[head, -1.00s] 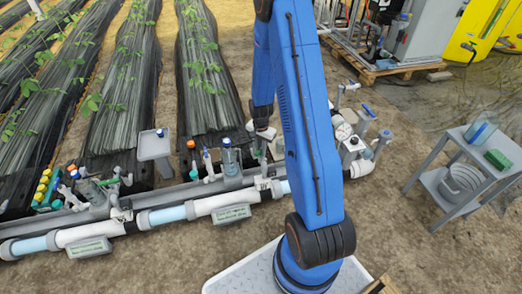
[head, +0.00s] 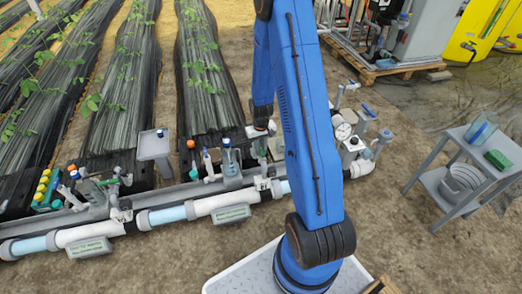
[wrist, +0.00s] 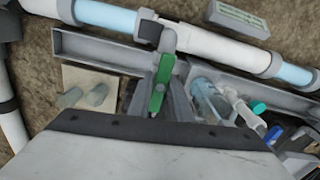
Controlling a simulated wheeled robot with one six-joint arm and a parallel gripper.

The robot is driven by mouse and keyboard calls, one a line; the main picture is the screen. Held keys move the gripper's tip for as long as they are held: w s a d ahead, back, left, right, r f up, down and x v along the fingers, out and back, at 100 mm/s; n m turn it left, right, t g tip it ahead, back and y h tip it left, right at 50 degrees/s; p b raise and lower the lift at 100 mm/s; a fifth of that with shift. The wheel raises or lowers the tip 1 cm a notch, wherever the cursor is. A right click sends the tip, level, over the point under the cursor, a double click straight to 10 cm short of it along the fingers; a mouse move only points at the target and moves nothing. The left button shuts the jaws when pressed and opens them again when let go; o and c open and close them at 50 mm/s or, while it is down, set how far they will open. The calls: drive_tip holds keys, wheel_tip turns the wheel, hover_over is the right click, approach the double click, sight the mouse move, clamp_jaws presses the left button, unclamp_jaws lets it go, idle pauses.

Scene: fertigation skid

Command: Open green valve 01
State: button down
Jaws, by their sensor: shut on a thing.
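A green valve handle (wrist: 158,86) lies between the two grey fingers of my gripper (wrist: 161,80) in the wrist view. The gripper is shut on it. The handle joins a grey valve body (wrist: 168,42) at the white and blue pipe. In the head view my gripper (head: 261,131) is low over the pipe skid, just left of my blue arm. The held handle is too small to make out there. Another green handle (head: 117,171) stands farther left on the skid. No valve number is readable.
Clear containers (head: 229,157), several yellow-capped bottles (head: 44,186) and a grey pedestal (head: 155,146) line the skid. A gauge (head: 343,131) and fittings stand right of my arm. A grey cart (head: 472,165) stands at the right, with bare soil between.

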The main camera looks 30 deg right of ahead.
drive_tip(key=shift+s+f, duration=0.25)
drive_tip(key=c, duration=1.7)
unclamp_jaws()
drive_tip(key=shift+c, duration=0.2)
drive_tip(key=shift+o, duration=0.8)
drive_tip(key=shift+r, duration=0.25)
wheel_tip(320, 180, up, 10)
drive_tip(key=shift+w+f, duration=0.15)
